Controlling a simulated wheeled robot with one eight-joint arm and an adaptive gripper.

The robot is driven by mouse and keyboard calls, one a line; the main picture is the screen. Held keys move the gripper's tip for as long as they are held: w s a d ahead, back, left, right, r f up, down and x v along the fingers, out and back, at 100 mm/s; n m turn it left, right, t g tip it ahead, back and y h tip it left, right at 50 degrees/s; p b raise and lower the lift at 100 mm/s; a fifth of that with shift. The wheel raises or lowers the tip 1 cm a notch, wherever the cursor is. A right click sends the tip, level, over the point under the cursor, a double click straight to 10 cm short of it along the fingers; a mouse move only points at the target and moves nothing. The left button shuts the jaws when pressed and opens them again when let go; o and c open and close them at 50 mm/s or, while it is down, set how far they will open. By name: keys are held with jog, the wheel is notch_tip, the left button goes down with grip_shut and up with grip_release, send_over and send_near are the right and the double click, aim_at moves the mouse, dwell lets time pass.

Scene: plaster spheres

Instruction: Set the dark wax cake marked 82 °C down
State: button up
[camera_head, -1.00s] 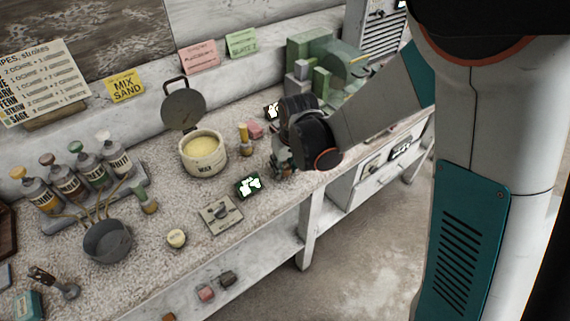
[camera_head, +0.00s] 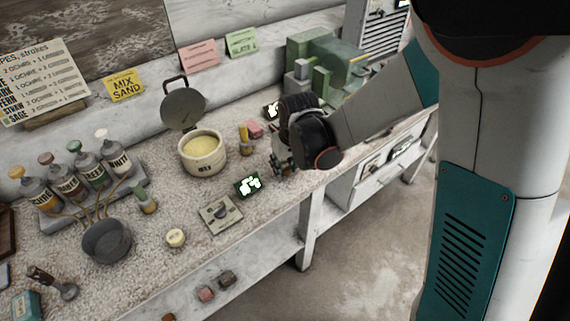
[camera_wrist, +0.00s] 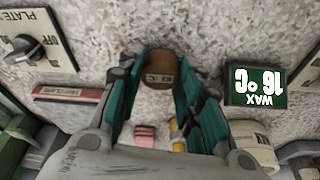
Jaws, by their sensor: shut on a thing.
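The dark wax cake (camera_wrist: 160,72) is a brown round piece with "82 °C" on its front, seen in the wrist view. My gripper (camera_wrist: 158,85) is shut on it, with a teal finger on each side. In the head view my gripper (camera_head: 281,166) is low over the speckled bench top (camera_head: 240,216), near its front edge. The cake cannot be made out there. I cannot tell whether it touches the bench.
The wax pot (camera_head: 203,155), a green display (camera_head: 247,184) and a knob plate (camera_head: 220,213) stand left of my gripper. Green machinery (camera_head: 318,60) stands at the back right.

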jog(key=shift+f+b, duration=0.6)
jog(key=shift+f, duration=0.1)
dwell(0.5)
jog(key=o, duration=1)
jog(key=shift+r+p, duration=1.4)
jog(key=shift+r, duration=0.65)
